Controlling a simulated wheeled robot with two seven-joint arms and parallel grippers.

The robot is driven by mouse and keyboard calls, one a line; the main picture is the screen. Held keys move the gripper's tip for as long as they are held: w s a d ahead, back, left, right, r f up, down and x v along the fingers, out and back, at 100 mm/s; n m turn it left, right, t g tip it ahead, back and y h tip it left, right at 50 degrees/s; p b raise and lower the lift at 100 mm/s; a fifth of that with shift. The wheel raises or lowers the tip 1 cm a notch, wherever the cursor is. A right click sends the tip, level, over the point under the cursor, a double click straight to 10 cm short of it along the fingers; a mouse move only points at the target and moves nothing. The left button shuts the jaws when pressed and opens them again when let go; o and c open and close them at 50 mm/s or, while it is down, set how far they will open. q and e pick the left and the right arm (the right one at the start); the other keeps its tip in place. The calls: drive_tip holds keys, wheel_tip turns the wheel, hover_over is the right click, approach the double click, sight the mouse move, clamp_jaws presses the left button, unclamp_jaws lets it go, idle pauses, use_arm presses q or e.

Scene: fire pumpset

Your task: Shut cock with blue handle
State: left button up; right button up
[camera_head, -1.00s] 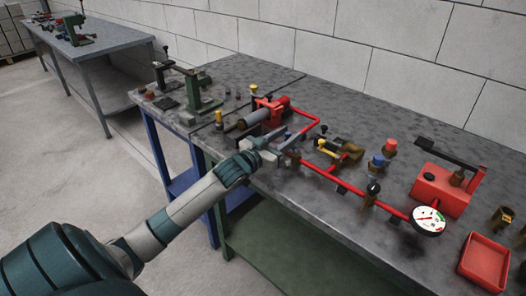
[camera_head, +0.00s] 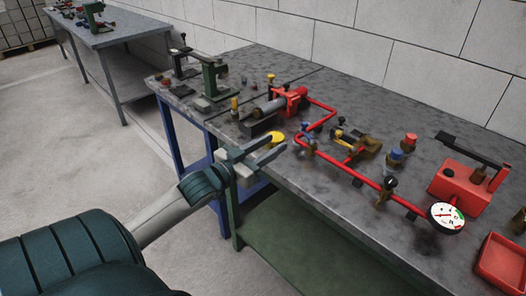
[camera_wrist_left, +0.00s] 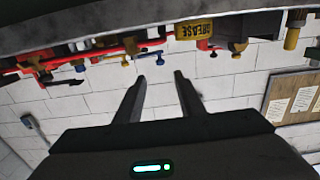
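A red pipe run (camera_head: 352,174) lies along the workbench. A small cock with a blue handle (camera_head: 306,129) sits at its left bend. My left gripper (camera_head: 279,145) is open, its two fingers pointing right toward this cock, apart from it and near the bench's front edge. Nothing shows between the fingers. In the left wrist view, which looks upside down, the open fingers (camera_wrist_left: 158,80) point at the wall below the fittings. A blue handle (camera_wrist_left: 152,52) shows just beyond them. My right gripper is out of view.
A yellow-lidded grease tin (camera_head: 275,138) stands just behind the fingers; it reads "GREASE" in the wrist view (camera_wrist_left: 193,28). A pump (camera_head: 285,99), brass valve (camera_head: 358,142), blue-capped fitting (camera_head: 396,155), gauge (camera_head: 446,217) and red box (camera_head: 460,187) crowd the bench (camera_head: 330,207).

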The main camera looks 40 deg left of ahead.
use_arm(q)
drive_tip(key=s, duration=0.2)
drive_tip(key=shift+s+a, duration=0.1)
drive_tip(key=shift+s, duration=0.25)
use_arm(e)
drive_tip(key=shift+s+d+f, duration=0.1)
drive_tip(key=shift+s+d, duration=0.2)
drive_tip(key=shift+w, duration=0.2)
